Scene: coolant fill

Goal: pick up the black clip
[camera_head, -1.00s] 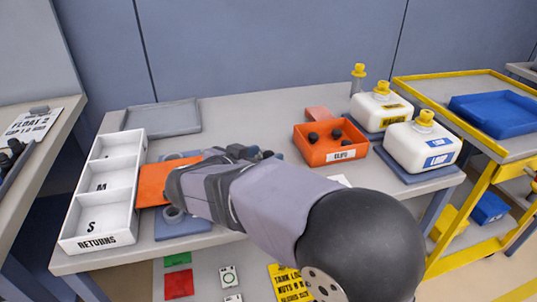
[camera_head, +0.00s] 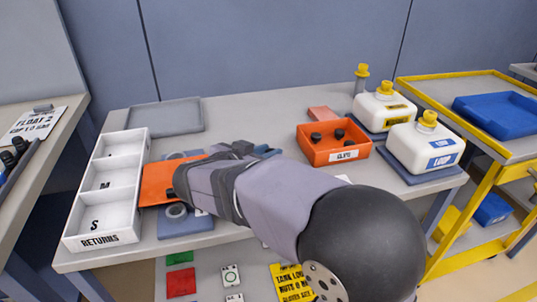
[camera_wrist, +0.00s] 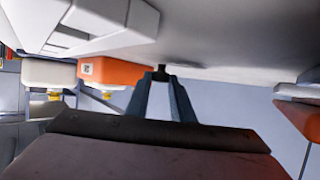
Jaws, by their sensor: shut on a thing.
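My gripper (camera_wrist: 161,82) shows in the wrist view with its two fingers close together. A small black piece, which looks like the black clip (camera_wrist: 161,70), sits between the fingertips, and my gripper is shut on it. Several black pieces (camera_head: 339,134) lie in an orange bin (camera_head: 325,157) right of my arm. This bin seems to show in the wrist view (camera_wrist: 110,73) too, left of the fingertips.
A white RETURNS tray (camera_head: 101,241) with compartments stands at the left of the table. A grey tray (camera_head: 165,116) is at the back. White bottles (camera_head: 424,148) with yellow caps stand at the right.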

